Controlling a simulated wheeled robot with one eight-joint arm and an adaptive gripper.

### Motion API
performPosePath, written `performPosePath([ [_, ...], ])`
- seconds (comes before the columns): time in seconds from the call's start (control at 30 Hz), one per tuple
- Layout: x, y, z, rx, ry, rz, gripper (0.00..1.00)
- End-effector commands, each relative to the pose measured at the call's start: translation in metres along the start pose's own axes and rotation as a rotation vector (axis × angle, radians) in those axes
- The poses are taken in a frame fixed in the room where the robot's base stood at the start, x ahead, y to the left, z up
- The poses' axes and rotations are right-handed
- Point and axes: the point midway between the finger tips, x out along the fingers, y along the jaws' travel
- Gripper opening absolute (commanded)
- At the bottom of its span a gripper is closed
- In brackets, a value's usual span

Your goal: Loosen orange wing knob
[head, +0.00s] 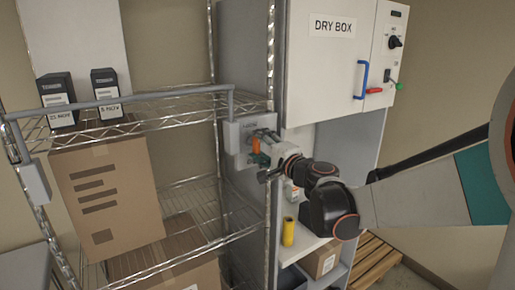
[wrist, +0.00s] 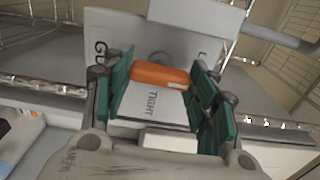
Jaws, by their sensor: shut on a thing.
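The orange wing knob (head: 256,145) sits on a grey plate (head: 233,138) fixed at the shelf post beside the dry box. In the wrist view the orange knob (wrist: 160,75) lies crosswise between the two green finger pads of my gripper (wrist: 168,90). The gripper is shut on the knob, with a pad at each end of it. The plate (wrist: 150,110) behind the knob bears the word TIGHT and other partly hidden letters. In the head view my gripper (head: 262,158) reaches the knob from the right and partly covers it.
A wire shelf (head: 170,110) with black boxes (head: 58,100) and cardboard cartons (head: 107,195) stands at left. A grey bar (head: 140,98) runs along its front to the plate. The dry box (head: 330,75) has a blue handle (head: 361,80). A yellow cylinder (head: 288,231) stands below my gripper.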

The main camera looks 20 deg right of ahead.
Motion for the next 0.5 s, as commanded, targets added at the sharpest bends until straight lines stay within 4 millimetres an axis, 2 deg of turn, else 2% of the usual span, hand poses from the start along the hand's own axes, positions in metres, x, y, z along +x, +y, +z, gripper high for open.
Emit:
performPosePath([
  [0.5,-0.0005,0.0009,0.0006,-0.043,-0.001,0.001,0.29],
])
